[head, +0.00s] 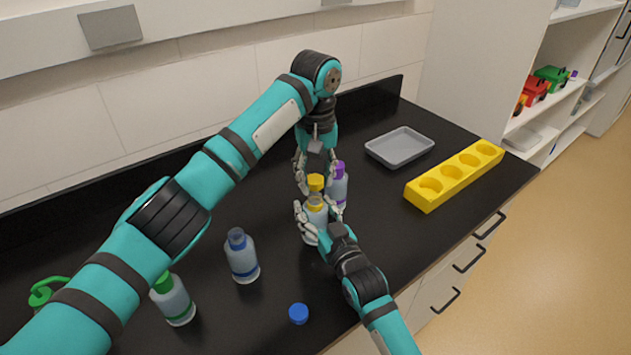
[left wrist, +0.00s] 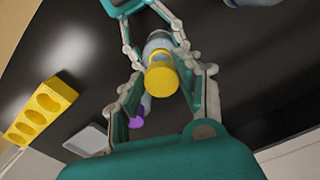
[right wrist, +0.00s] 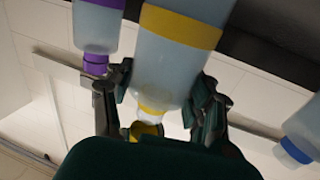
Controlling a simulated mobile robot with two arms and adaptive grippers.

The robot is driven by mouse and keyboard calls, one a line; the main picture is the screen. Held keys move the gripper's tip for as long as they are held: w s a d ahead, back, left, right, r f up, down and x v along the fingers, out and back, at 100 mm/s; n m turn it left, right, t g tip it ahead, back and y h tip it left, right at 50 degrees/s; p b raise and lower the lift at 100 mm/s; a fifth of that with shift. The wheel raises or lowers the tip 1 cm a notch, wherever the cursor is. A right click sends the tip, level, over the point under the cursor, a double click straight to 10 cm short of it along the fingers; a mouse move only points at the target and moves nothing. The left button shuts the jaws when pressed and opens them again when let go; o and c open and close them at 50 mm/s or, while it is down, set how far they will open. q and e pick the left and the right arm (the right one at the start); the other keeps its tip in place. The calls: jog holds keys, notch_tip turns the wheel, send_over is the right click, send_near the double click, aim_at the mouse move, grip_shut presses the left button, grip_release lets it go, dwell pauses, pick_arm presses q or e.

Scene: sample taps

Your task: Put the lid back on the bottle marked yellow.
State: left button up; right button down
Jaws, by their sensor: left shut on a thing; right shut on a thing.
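The bottle with a yellow band (right wrist: 178,27) stands on the black counter in the head view (head: 314,221). My right gripper (head: 318,209) is shut around its upper part; its fingers flank the bottle in the right wrist view (right wrist: 163,82). The neck (right wrist: 152,106) carries a yellow ring and no lid. My left gripper (head: 315,180) is shut on the yellow lid (head: 315,183), just above the bottle's mouth. The lid (left wrist: 161,80) is seen from above in the left wrist view. In the right wrist view, its hollow underside (right wrist: 146,130) shows, apart from the neck.
A purple-lidded bottle (head: 338,187) stands close behind on the right. A blue-banded bottle (head: 242,260) stands open, with a blue lid (head: 298,313) lying nearby. A green-lidded bottle (head: 173,302) is at left. A grey tray (head: 400,158) and yellow rack (head: 418,199) are at right.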

aim_at(315, 217)
pick_arm(q)
jog(key=shift+f, duration=0.6)
jog(key=shift+f, duration=0.9)
jog(key=shift+f, duration=0.55)
